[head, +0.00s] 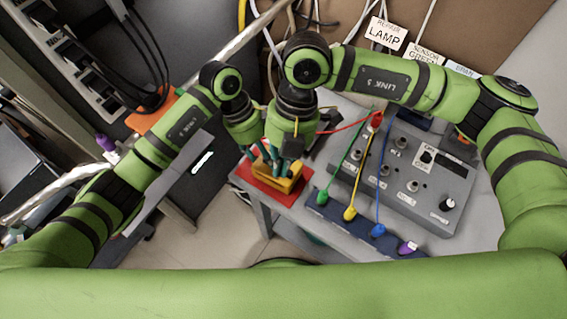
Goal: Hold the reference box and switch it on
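A small yellow-orange box (289,186), which I take to be the reference box, sits on a red mat (262,191) at the near left corner of the grey table. My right gripper (284,168) points down over the box, its dark teal fingers at the top of it. My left gripper (259,154) comes in from the left, its fingertips close beside the box. The two grippers nearly touch and overlap in the picture. They hide most of the box's top, and any switch on it. I cannot tell whether either gripper grips the box.
A grey control panel (430,190) with knobs and sockets stands right of the box. White label cards (385,36) stand behind. Open floor lies left of the table.

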